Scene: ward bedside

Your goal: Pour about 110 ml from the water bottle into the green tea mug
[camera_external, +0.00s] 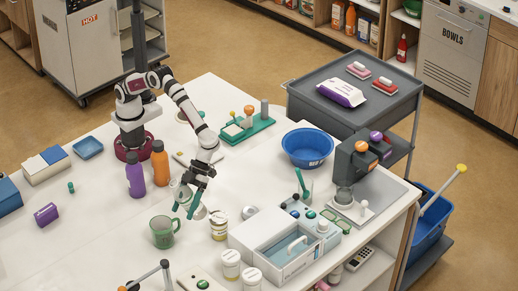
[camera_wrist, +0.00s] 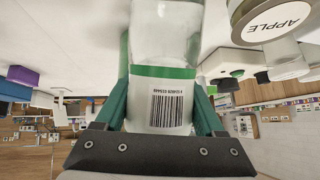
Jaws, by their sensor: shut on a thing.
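The green tea mug (camera_external: 163,233) stands upright on the white table in the external view, its handle towards the right. Its contents cannot be made out, and I cannot pick it out in the wrist view. My gripper (camera_external: 190,203) is shut on the clear water bottle (camera_wrist: 162,95), with a green finger on either side of its white label with a green band and barcode. In the external view the bottle (camera_external: 177,190) is small and partly covered by the fingers, just above and right of the mug. Its exact tilt and water level are unclear.
Purple (camera_external: 135,181) and orange (camera_external: 159,160) bottles stand behind the mug. An apple-labelled lid (camera_wrist: 272,20) shows in the wrist view.

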